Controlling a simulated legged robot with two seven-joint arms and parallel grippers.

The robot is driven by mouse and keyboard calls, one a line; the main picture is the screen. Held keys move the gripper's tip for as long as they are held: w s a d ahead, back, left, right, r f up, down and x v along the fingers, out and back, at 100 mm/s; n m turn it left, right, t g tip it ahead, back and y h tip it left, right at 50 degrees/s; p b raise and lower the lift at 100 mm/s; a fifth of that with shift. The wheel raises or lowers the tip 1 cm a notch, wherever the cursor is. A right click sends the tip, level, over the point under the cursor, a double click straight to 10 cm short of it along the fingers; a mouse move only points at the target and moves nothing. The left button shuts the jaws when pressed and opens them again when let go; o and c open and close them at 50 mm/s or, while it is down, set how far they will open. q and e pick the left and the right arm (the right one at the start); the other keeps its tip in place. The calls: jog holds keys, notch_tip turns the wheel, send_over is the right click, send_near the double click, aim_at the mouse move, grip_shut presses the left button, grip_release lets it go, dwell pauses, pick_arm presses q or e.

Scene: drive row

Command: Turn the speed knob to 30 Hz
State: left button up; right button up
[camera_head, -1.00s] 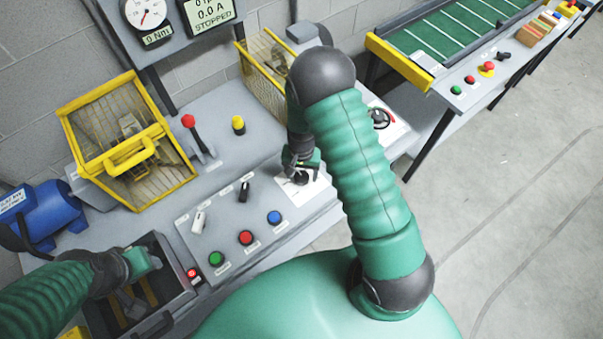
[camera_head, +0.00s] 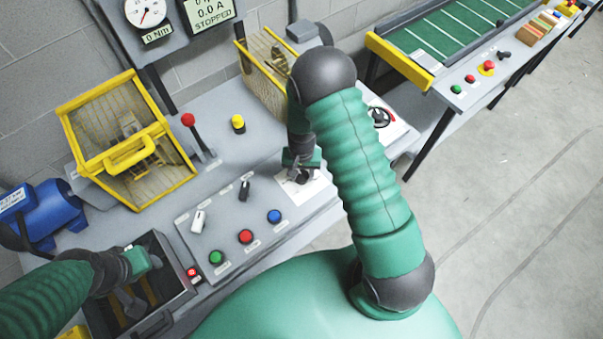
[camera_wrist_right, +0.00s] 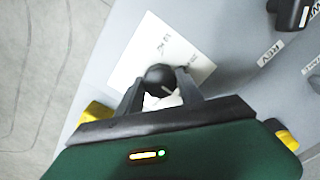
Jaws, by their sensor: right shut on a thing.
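The speed knob (camera_wrist_right: 160,77) is a round black knob with a light pointer line, on a white dial plate (camera_wrist_right: 133,68) with small markings. In the right wrist view my right gripper (camera_wrist_right: 161,88) has its two fingers on either side of the knob and is shut on it. In the head view my right gripper (camera_head: 300,175) reaches down over the white plate (camera_head: 296,186) and hides most of the knob. My left gripper (camera_head: 146,262) is over the open drawer at the lower left; its fingers are too unclear to judge. The display (camera_head: 208,14) reads 0.0 A, STOPPED.
A sloped panel holds green (camera_head: 216,257), red (camera_head: 245,236) and blue (camera_head: 274,216) buttons, with white (camera_head: 199,221) and black (camera_head: 244,190) switches left of the plate. A red-topped lever (camera_head: 188,120) stands behind. A yellow-framed guard (camera_head: 75,125) stands at the left.

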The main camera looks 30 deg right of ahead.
aim_at(301, 175)
jog(key=shift+n, duration=0.3)
jog(key=o, duration=1.4)
notch_tip(301, 175, up, 17)
jog(key=shift+w+f+b, duration=0.1)
jog(key=shift+b, duration=0.4)
